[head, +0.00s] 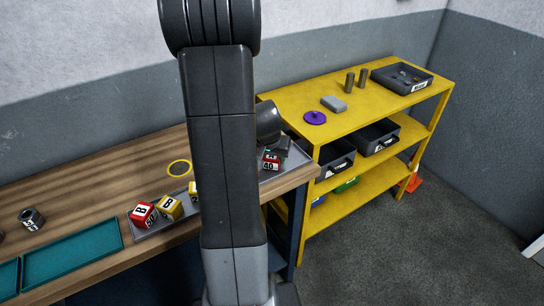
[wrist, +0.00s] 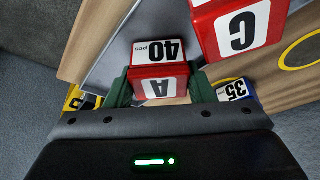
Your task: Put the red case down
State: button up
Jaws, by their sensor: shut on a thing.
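The red case (wrist: 160,72) has a white label reading A and another reading 40. In the wrist view it sits between the green fingers of my gripper (wrist: 161,87), which are shut on it. In the head view the red case (head: 271,157) shows at the right end of the wooden bench, over a grey plate (head: 296,156). Part of my gripper (head: 277,148) shows there, partly hidden by my arm. I cannot tell whether the case's underside touches the plate.
Another red case (wrist: 238,26), marked C, is close on the right in the wrist view, with a blue case (wrist: 236,91) below it. A red case (head: 143,213) and a yellow case (head: 169,207) stand left of my arm. A yellow shelf (head: 330,135) stands right of the bench.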

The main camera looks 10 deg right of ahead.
jog(key=o, duration=1.1)
jog(key=shift+f, duration=0.1)
jog(key=shift+s+r, duration=0.1)
jog(key=shift+r, duration=0.45)
jog(key=v, duration=1.1)
jog(key=shift+s+r, duration=0.1)
